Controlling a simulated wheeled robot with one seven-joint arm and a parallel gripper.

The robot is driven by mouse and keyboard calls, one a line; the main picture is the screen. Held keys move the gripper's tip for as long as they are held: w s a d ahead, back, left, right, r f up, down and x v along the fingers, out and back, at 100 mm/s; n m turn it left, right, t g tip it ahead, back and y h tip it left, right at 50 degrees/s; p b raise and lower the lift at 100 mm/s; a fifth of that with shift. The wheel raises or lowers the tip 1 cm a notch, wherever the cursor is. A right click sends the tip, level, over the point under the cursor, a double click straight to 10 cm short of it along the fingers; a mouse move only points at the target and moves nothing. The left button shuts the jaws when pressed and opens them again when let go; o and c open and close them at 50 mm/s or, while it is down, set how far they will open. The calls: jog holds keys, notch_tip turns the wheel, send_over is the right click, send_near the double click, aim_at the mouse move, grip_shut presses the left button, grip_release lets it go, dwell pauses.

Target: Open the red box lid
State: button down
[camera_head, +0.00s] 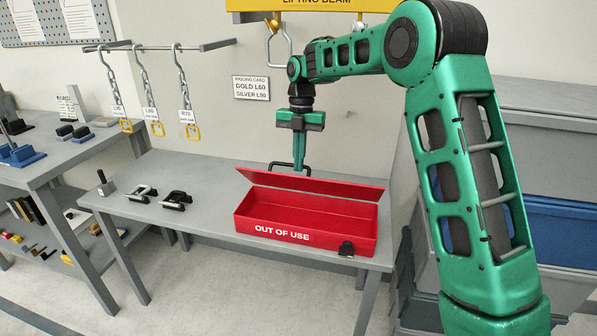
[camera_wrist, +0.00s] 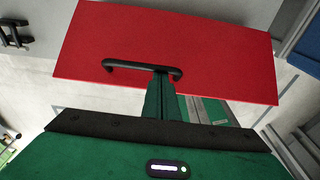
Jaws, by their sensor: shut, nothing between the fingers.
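The red box (camera_head: 300,238), marked "OUT OF USE", stands on the grey table in the head view. Its lid (camera_head: 310,183) is raised at the back, and the inside of the box shows and looks empty. The lid (camera_wrist: 200,45) fills much of the wrist view, with a black bar handle (camera_wrist: 135,66) on it. The handle also shows behind the lid in the head view (camera_head: 280,165). My gripper (camera_head: 299,166) points down behind the lid, beside the handle. Its fingers (camera_wrist: 165,88) are shut and overlap the handle's right end in the wrist view; whether they touch it I cannot tell.
A black latch (camera_head: 346,249) is on the box's front right. Chains (camera_head: 183,85) hang from a wall rail. A yellow lifting beam (camera_head: 310,5) hangs above my arm.

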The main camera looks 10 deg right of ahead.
jog(key=w+d+r, duration=0.1)
jog(key=w+d, duration=0.1)
jog(key=w, duration=0.3)
jog(key=shift+w+d+r, duration=0.25)
jog(key=shift+d+r, duration=0.1)
jog(key=shift+r, duration=0.1)
dwell(0.4)
